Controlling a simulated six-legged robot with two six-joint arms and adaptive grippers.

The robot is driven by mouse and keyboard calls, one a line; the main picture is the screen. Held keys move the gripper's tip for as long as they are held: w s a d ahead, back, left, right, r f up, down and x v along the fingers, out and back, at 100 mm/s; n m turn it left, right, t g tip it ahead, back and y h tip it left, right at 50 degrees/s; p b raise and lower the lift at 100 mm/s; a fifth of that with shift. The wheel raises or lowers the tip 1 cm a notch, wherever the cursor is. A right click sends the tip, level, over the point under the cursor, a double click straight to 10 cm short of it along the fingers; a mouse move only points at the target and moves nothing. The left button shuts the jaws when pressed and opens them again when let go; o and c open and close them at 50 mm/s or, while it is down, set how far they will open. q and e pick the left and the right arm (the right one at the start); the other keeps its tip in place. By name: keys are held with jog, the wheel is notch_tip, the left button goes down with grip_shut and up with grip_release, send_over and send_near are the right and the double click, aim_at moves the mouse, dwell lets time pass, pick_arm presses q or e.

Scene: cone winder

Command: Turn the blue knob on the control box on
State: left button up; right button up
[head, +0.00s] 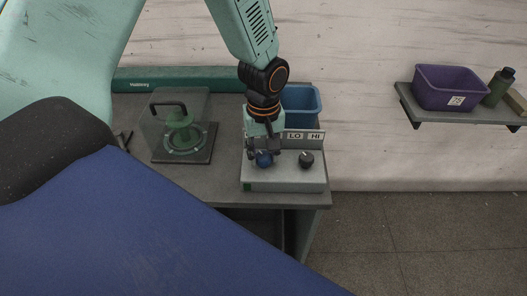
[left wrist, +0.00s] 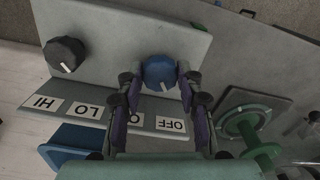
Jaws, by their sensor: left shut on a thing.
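The control box (head: 285,180) stands on the bench in the head view and also shows in the left wrist view (left wrist: 115,50). Its blue knob (left wrist: 159,72) is on the sloped face, next to a black knob (left wrist: 65,56); in the head view the blue knob (head: 264,159) is partly covered by my gripper. My left gripper (left wrist: 160,77) has its fingers on both sides of the blue knob and is shut on it. Labels OFF (left wrist: 172,124), LO and HI show; the one between OFF and LO is mostly hidden by a finger. My right gripper is not in view.
A clear guard with a green spool (head: 181,135) stands left of the box. A blue bin (head: 302,104) is behind it. A wall shelf at right holds a purple bin (head: 448,87) and a green bottle (head: 498,87). The floor at right is clear.

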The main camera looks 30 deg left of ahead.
pick_arm(q)
jog(key=shift+w+r+m+p, duration=0.1)
jog(key=shift+r+m+p, duration=0.1)
jog(key=shift+m+p, duration=1.3)
jog(key=m+p, duration=0.2)
jog(key=m, duration=0.1)
jog(key=shift+a+m+p, duration=0.1)
jog(key=shift+m+p, duration=0.2)
jog(key=m+p, duration=0.1)
jog(key=m, duration=0.2)
jog(key=shift+m+p, duration=0.3)
jog(key=shift+p, duration=0.05)
jog(key=shift+w+f+m+p, duration=0.15)
jog(key=shift+m+p, duration=0.35)
jog(key=shift+m, duration=1.4)
jog(key=o, duration=1.2)
jog(key=shift+c, duration=0.2)
